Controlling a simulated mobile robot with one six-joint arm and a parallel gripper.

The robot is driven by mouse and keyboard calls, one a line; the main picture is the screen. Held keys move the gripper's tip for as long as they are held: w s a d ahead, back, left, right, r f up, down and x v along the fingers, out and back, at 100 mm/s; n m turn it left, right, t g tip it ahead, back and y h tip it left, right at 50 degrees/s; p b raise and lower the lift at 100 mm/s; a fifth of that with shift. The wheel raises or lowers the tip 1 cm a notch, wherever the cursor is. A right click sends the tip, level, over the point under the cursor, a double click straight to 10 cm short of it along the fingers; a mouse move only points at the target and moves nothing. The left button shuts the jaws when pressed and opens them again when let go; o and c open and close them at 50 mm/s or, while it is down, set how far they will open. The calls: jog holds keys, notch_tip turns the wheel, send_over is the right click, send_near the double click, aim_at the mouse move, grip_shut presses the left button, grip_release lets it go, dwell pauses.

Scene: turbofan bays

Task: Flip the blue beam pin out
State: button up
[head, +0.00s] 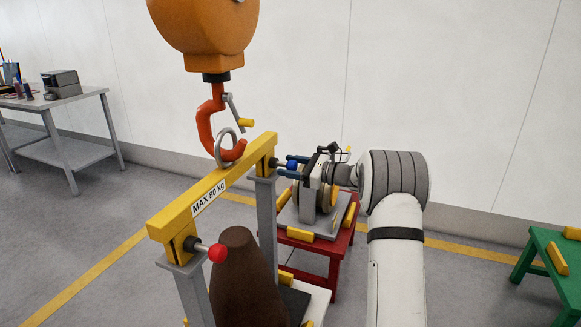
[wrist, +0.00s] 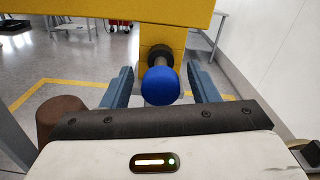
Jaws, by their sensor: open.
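The blue beam pin (wrist: 161,86) has a round blue knob. In the wrist view it sticks out from the yellow lifting beam's end bracket (wrist: 155,38), on a dark shaft. My gripper (wrist: 163,84) is open, with one blue-grey finger on each side of the knob and a gap on both sides. In the head view the blue knob (head: 292,165) shows between the fingers of my gripper (head: 293,166), at the far end of the yellow beam (head: 223,181). A red-knobbed pin (head: 217,252) is at the beam's near end.
An orange hoist hook (head: 212,125) holds the beam's ring (head: 228,147). Grey posts (head: 267,215) stand under the beam, beside a brown cone (head: 243,280). A red table (head: 336,252) with a machine part is behind my gripper. A green table (head: 555,270) stands at right.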

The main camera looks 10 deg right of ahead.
jog(key=v, duration=0.7)
jog(key=shift+s+d, duration=0.25)
jog(key=shift+d, duration=0.05)
